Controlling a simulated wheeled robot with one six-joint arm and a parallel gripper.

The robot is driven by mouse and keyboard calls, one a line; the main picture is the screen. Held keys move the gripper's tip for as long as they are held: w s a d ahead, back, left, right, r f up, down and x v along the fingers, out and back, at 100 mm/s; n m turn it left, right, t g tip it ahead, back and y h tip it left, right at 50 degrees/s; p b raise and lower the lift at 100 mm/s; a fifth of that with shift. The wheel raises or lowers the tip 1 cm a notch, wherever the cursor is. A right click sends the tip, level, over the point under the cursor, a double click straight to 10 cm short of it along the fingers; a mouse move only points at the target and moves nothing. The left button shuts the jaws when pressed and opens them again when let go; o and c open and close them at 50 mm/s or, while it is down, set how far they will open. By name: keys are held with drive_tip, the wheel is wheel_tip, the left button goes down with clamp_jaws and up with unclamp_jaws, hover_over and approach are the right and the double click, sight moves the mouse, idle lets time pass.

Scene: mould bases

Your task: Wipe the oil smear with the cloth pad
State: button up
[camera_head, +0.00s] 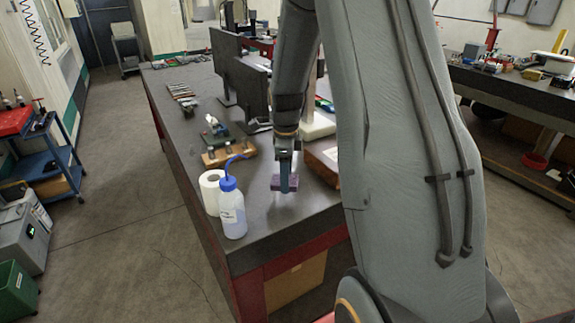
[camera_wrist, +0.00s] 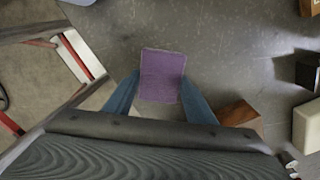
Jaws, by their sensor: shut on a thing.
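The cloth pad (camera_head: 277,184) is a small purple rectangle near the front of the dark bench top (camera_head: 262,228). My gripper (camera_head: 288,180) points down and is shut on it, with a blue finger on each side. The pad (camera_wrist: 162,68) also shows between the fingers in the wrist view, over the grey bench surface. I cannot tell whether the pad touches the bench. I cannot make out the oil smear for certain; faint darker marks show on the bench in the wrist view.
A wash bottle (camera_head: 232,212) with a blue spout and a white paper roll (camera_head: 210,192) stand left of my gripper. A wooden-based block (camera_head: 229,153) sits behind them. A wooden box (camera_head: 324,165) is close on the right. The bench's front edge is near.

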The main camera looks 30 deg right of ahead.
drive_tip(key=shift+r, duration=1.45)
